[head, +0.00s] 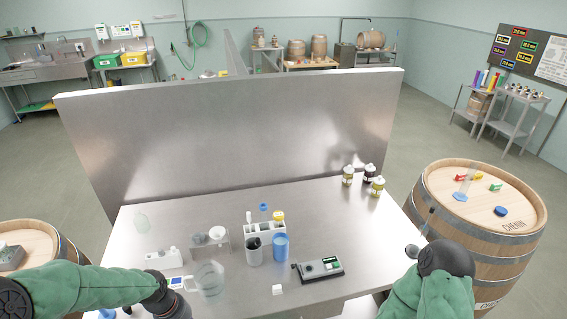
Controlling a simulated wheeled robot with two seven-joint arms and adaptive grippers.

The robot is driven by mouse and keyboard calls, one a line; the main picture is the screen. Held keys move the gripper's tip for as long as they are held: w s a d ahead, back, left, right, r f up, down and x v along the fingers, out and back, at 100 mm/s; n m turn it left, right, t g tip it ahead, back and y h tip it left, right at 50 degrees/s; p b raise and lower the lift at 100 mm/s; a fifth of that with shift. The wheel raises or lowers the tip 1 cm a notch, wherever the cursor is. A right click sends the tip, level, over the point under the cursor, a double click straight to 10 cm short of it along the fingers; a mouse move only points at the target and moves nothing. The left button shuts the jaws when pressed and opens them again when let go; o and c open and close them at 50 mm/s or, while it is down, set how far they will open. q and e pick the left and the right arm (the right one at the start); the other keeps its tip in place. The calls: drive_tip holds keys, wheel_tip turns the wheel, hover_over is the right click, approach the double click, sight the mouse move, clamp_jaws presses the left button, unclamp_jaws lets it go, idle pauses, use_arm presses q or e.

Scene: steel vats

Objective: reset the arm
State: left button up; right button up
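My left arm (95,287) comes in from the left in a green sleeve. My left gripper (170,300) is dark and low over the near left part of the steel table (340,215). A clear beaker (209,279) is just right of it; I cannot tell whether they touch, and the fingers do not show clearly. My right arm (425,296) is bent at the right, between the table and a barrel. Its dark end (447,258) is beside the table's right edge; finger opening cannot be made out.
A tall steel panel (230,130) stands along the table's back. A white rack (265,229), grey cup (254,252), blue cup (281,247) and black device (318,270) occupy the middle. Several dark-capped bottles (348,175) stand back right.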

use_arm(q)
drive_tip(key=s+d+f+m+b, duration=0.1)
drive_tip(key=s+d+f+b, duration=0.1)
drive_tip(key=d+f, duration=0.3)
drive_tip(key=s+d+f+m+h+b, duration=0.1)
drive_tip(key=s+d+f+b, duration=0.2)
drive_tip(key=f, duration=0.9)
drive_tip(key=s+d+f+m+h+b, duration=0.1)
drive_tip(key=s+d+f, duration=0.3)
drive_tip(key=d+f, duration=0.4)
drive_tip(key=shift+s+d+f+b, duration=0.3)
drive_tip(key=shift+f+b, duration=0.25)
drive_tip(key=shift+b, duration=0.1)
